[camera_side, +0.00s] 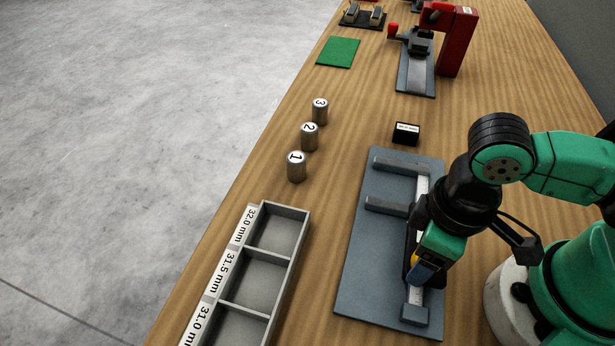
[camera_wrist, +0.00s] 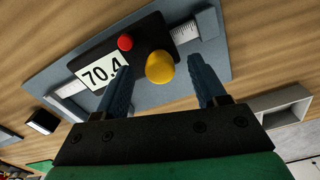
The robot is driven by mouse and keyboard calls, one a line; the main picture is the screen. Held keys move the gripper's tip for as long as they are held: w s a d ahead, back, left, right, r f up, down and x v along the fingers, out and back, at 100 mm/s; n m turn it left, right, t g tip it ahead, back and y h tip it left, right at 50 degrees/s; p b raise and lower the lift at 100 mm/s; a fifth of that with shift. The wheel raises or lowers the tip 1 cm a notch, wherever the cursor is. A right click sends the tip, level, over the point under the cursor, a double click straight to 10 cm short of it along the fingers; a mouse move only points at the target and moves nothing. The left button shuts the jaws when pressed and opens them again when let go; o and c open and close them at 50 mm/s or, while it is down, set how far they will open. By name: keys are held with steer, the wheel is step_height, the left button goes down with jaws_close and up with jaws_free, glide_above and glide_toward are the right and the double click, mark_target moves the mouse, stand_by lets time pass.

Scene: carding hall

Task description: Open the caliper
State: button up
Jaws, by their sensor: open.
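The caliper lies on a blue-grey plate (camera_side: 365,265). In the side view its two grey jaws (camera_side: 386,207) stand apart, pointing left, on a pale beam (camera_side: 421,187). In the wrist view I see its black slider with a display (camera_wrist: 101,71) reading 70.4, a red button (camera_wrist: 125,42) and a yellow knob (camera_wrist: 160,68). My gripper (camera_wrist: 162,64) is open, its two blue fingers on either side of the yellow knob with gaps between. In the side view my gripper (camera_side: 422,270) is over the slider and hides much of it.
Metal cylinders marked 1 (camera_side: 297,167), 2 (camera_side: 309,138) and 3 (camera_side: 320,112) stand left of the plate. A grey compartment tray (camera_side: 292,262) labelled 32.0, 31.5 and 31.0 mm is at front left. A small black box (camera_side: 405,135), green mat (camera_side: 339,52) and red stand (camera_side: 457,42) lie beyond.

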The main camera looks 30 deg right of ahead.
steer(key=shift+r, duration=2.25)
steer(key=w+d+r+m+t, duration=0.4)
steer(key=w+d+m+t, duration=0.2)
steer(key=w+d, duration=0.5)
steer(key=shift+w+d+r+t, duration=0.15)
steer(key=shift+w+d+t, duration=0.1)
steer(key=shift+w+t, duration=0.55)
